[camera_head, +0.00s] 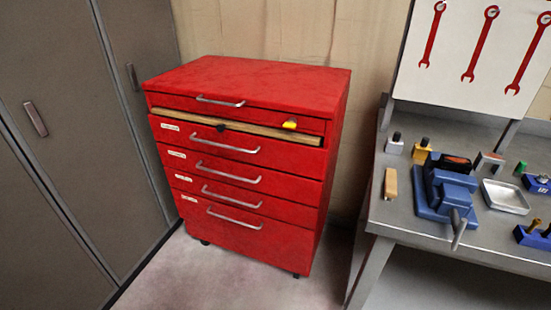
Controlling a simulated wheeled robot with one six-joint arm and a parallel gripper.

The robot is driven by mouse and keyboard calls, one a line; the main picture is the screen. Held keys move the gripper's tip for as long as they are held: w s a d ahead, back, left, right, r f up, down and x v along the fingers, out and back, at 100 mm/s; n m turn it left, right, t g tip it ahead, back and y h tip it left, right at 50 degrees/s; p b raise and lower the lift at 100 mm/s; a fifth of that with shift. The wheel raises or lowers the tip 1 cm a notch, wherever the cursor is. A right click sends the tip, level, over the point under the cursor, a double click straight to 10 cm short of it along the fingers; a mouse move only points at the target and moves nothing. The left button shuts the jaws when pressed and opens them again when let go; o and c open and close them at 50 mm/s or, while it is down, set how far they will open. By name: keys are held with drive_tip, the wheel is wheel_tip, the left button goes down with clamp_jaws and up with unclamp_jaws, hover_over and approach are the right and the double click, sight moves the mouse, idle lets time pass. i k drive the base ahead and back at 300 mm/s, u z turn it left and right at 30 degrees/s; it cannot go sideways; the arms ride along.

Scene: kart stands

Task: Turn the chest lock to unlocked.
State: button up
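The red tool chest (255,188) stands upright against the back wall. A small yellow piece (290,124) sits at the right of its top drawer front and appears to be the chest lock. It is too small to tell which way it is turned. The second drawer (190,136) stands slightly pulled out, showing a pale strip along its top and a small dark thing (221,127) near its handle. The other drawers look shut. My gripper is not in view.
Grey lockers (60,130) stand at the left. At the right, a grey workbench (400,222) holds a blue vise (446,190), a metal tray (505,197) and several small items. Red wrenches (482,43) show on a white board above. The floor before the chest is clear.

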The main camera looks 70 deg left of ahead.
sight(292, 123)
drive_tip(key=i, duration=1.8)
drive_tip(key=u, duration=3.25)
